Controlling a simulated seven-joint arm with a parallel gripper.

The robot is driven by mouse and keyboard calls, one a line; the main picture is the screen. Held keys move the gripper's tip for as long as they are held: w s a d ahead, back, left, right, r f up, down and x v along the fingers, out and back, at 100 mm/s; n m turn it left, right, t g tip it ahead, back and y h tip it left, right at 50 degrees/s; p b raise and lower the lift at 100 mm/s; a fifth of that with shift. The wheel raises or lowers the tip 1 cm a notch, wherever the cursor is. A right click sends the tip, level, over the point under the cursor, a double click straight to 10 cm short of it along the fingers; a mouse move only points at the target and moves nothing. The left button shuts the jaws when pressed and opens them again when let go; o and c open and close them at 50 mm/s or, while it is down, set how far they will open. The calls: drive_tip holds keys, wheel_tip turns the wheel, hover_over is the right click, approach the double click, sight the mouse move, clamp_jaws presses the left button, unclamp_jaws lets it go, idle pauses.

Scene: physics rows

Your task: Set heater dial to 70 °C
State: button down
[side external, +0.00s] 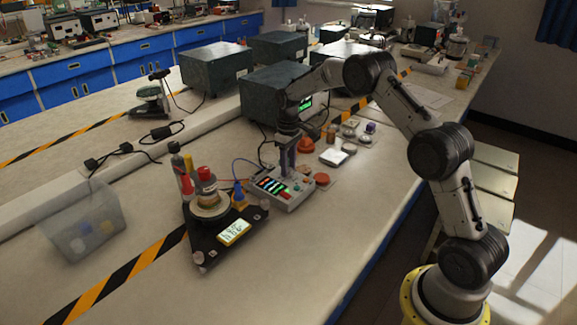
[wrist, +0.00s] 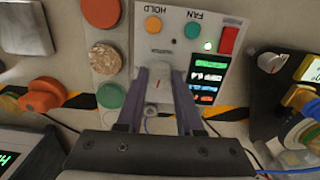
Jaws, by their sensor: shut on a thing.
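The white control box (side external: 284,190) stands on the bench in the side view, with coloured display strips on its top. In the wrist view its panel (wrist: 205,45) appears upside down, with HOLD and FAN labels and coloured strips (wrist: 208,78). My gripper (side external: 287,170) points down over the box's far side. In the wrist view my gripper (wrist: 159,76) has its two purple fingers on either side of a pale dial (wrist: 158,92) and is shut on it. The fingers hide part of the dial's surroundings, and I cannot read its setting.
Orange and white items lie to the right. Dark cabinets (side external: 275,95) stand behind. A clear bin (side external: 82,225) is far left.

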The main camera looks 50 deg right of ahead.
sight(289, 169)
drive_tip(key=m, duration=0.4)
drive_tip(key=shift+r+m, duration=0.1)
drive_tip(key=shift+m, duration=0.2)
drive_tip(key=m, duration=0.3)
drive_tip(key=shift+m, duration=0.4)
drive_tip(key=m, duration=0.4)
drive_tip(key=shift+m, duration=1.7)
drive_tip(key=c, duration=0.5)
unclamp_jaws()
drive_tip(key=shift+c, duration=0.2)
wheel_tip(289, 169, up, 14)
